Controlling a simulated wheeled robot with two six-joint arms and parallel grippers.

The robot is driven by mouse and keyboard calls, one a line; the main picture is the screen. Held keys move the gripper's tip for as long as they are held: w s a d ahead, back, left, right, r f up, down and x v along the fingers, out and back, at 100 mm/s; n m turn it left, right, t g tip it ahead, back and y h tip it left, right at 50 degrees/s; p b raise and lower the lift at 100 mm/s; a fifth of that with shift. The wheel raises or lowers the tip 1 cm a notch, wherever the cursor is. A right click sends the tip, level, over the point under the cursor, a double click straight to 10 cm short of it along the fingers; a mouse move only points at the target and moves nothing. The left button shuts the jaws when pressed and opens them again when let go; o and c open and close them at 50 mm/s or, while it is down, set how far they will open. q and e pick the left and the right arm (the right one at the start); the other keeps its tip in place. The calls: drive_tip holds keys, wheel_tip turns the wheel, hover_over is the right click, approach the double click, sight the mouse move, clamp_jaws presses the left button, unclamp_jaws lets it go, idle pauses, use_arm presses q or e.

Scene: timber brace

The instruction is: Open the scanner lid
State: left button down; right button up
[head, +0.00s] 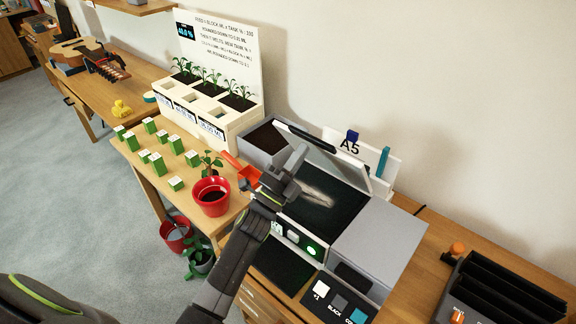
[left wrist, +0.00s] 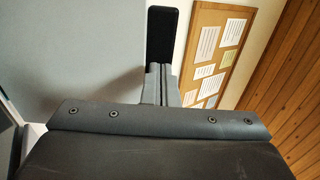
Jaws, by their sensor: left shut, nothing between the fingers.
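The scanner (head: 385,240) stands on the desk, a grey box with a dark glass bed. Its pale lid (head: 338,163) is raised and tilted back at the far side, with a dark strip (head: 305,138) along its upper edge. My left gripper (head: 297,160) is shut and empty over the left part of the bed, in front of the lid. The left wrist view shows its closed fingers (left wrist: 160,85), a pale panel at the left that looks like the lid (left wrist: 75,50), and a black bar beyond the fingertips. Whether they touch the lid is unclear. My right gripper is not in view.
A white planter (head: 225,122) with seedlings and a red pot (head: 210,196) stand left of the scanner, with several green-and-white blocks. An A5 sign (head: 352,148) stands behind the lid. A black rack (head: 505,290) lies at the right.

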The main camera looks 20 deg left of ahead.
sight(307, 138)
use_arm(q)
drive_tip(key=shift+w+d+r, duration=0.15)
drive_tip(key=shift+w+r, duration=0.15)
drive_tip(key=shift+w, duration=0.1)
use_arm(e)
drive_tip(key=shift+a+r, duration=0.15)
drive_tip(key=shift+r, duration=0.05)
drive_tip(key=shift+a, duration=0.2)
